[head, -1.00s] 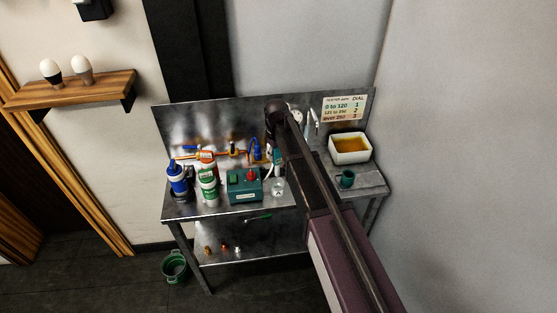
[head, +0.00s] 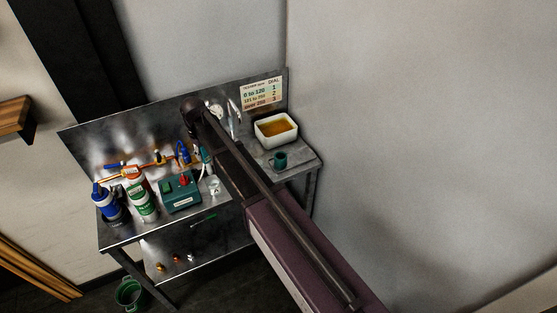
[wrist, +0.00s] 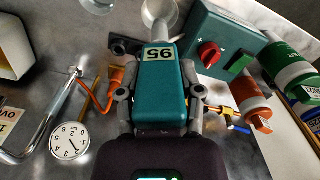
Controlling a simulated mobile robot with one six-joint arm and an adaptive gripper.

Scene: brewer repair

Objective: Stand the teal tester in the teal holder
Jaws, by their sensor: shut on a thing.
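The teal tester (wrist: 160,105), with a display reading 95, is held in my gripper (wrist: 158,82). The gripper's two grey fingers are shut on its sides, and its thin grey probe end points away from the gripper. In the head view, my arm hides most of the gripper, and a little of the tester (head: 206,155) shows over the bench. The teal holder (head: 279,161) is a small cup standing on the right part of the bench, right of my arm, apart from the tester. It is not visible in the wrist view.
A green control box (head: 181,192) with a red knob, a clear glass (head: 213,185) and bottles (head: 140,195) stand on the left of the metal bench. A white tray of amber liquid (head: 276,130) sits behind the holder.

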